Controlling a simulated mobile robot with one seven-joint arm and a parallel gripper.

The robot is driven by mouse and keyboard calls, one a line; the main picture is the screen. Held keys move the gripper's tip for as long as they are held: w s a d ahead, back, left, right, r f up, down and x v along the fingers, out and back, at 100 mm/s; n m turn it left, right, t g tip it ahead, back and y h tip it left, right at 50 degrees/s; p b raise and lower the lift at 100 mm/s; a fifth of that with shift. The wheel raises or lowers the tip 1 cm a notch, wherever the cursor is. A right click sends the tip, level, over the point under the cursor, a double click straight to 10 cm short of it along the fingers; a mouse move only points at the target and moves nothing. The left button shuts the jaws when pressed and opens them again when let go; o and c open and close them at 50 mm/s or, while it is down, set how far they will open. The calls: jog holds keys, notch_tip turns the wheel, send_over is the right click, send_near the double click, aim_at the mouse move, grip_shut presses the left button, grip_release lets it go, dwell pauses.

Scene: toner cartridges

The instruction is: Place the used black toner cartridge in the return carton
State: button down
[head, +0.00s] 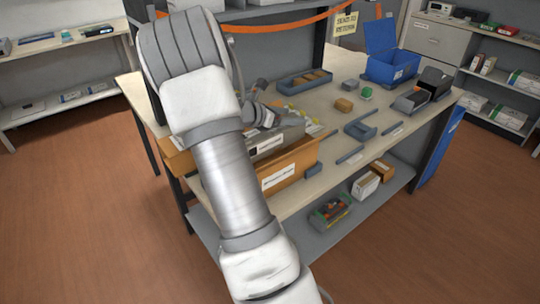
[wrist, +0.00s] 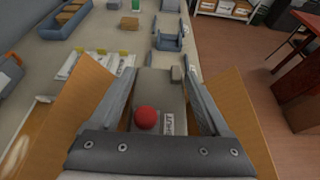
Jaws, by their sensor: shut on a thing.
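The used toner cartridge (wrist: 157,92) is a dark grey block with a red round part and a small white label. My gripper (wrist: 160,72) is shut on it, one finger along each side. Brown carton flaps (wrist: 245,110) stand to either side of the gripper in the wrist view. In the head view, the open return carton (head: 300,163) stands at the table's front edge with a white label.
A blue lidded bin (head: 388,71) stands at the back right of the table, near dark holders (head: 432,83). A blue-grey tray (head: 291,86) with brown blocks lies at the back. Small blue-grey holders (head: 360,130) lie right of the carton. Boxes (head: 365,186) stand on the lower shelf.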

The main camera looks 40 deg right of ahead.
aim_at(272, 135)
jog(key=a+f, duration=0.1)
jog(key=a, duration=0.1)
jog(key=a+f, duration=0.1)
jog(key=a, duration=0.1)
jog(key=a+f, duration=0.2)
jog(key=shift+w+a+b, duration=0.2)
jog(key=shift+w+b, duration=0.1)
jog(key=shift+f+b, duration=0.4)
jog(key=shift+f, duration=1.55)
jog(key=shift+f, duration=0.1)
jog(key=shift+f+b, duration=0.45)
jog(key=shift+f, duration=0.05)
grip_release()
